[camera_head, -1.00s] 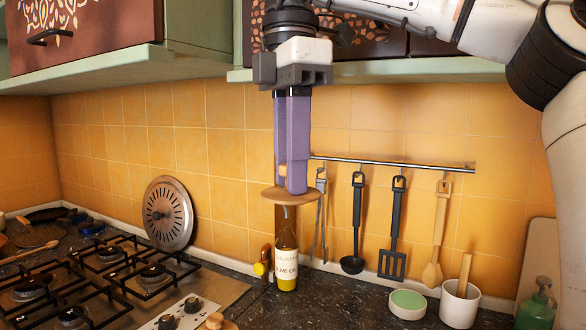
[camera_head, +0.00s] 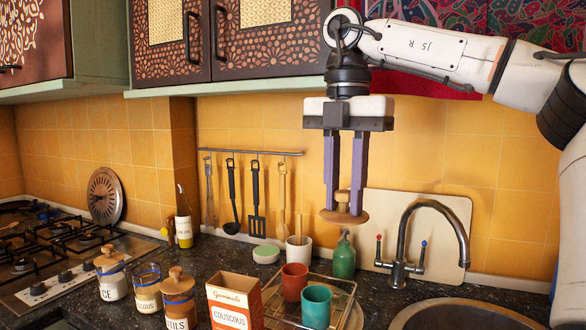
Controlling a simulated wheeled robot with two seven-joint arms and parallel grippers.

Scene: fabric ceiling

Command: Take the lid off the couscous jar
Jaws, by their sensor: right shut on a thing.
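My right gripper (camera_head: 343,203) points straight down in front of the wall. Its purple fingers are shut on the knob of a round wooden lid (camera_head: 344,217), held level in the air above the counter. The couscous jar (camera_head: 147,292) stands on the counter at lower left, a glass jar with a blue band and a partly visible label. Its top is open, with no lid on it. The gripper and lid are well up and to the right of the jar. My left gripper is not in view.
Lidded jars (camera_head: 111,275) and (camera_head: 179,300) flank the couscous jar. A couscous box (camera_head: 233,303), red cup (camera_head: 294,281), teal cup (camera_head: 316,306) and wire rack (camera_head: 349,286) stand to the right. A green soap bottle (camera_head: 343,258) and tap (camera_head: 402,245) are behind and right.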

